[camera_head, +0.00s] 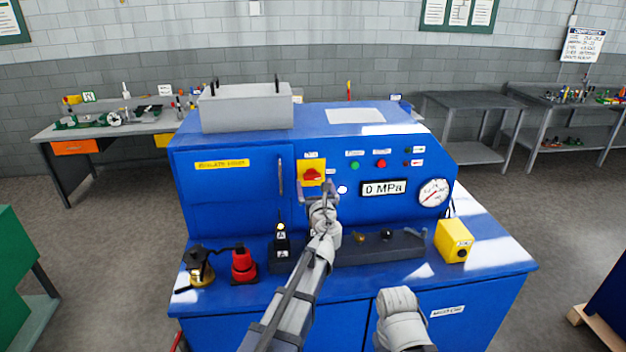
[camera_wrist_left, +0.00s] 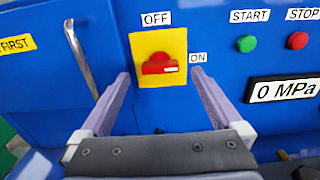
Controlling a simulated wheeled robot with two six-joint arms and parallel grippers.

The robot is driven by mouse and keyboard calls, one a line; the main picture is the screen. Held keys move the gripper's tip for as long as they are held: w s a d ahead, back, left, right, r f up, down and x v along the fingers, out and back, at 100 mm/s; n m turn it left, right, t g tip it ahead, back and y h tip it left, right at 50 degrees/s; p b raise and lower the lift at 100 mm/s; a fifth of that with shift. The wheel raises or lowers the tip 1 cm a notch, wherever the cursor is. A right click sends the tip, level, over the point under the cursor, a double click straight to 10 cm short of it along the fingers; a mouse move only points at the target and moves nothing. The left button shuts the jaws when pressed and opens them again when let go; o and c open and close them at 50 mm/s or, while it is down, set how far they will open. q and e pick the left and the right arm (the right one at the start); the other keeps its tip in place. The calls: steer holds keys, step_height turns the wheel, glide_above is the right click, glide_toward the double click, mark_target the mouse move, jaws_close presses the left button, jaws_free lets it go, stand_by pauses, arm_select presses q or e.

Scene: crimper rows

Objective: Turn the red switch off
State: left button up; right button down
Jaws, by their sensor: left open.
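The red switch (camera_head: 312,174) is a red rotary knob on a yellow plate on the blue machine's front. In the left wrist view the red switch (camera_wrist_left: 160,64) has its handle lying level, in line with the ON label (camera_wrist_left: 198,57) at the right. The OFF label (camera_wrist_left: 156,19) is above the plate. My left gripper (camera_head: 318,187) is open just in front of and slightly below the switch. In the left wrist view its fingers (camera_wrist_left: 160,76) stand left and right of the yellow plate, with nothing between them.
The panel holds a green START button (camera_wrist_left: 246,44), a red STOP button (camera_wrist_left: 297,41), a 0 MPa display (camera_head: 384,188) and a gauge (camera_head: 433,192). A metal handle (camera_wrist_left: 81,58) is left of the switch. A yellow box (camera_head: 453,241) and red-black tool (camera_head: 243,266) stand on the ledge.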

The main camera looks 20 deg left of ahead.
mark_target(313, 178)
arm_select(q)
steer(key=x, duration=0.4)
steer(key=shift+w, duration=0.15)
steer(key=shift+c, duration=0.2)
steer(key=c, duration=1.3)
steer(key=shift+c, duration=0.2)
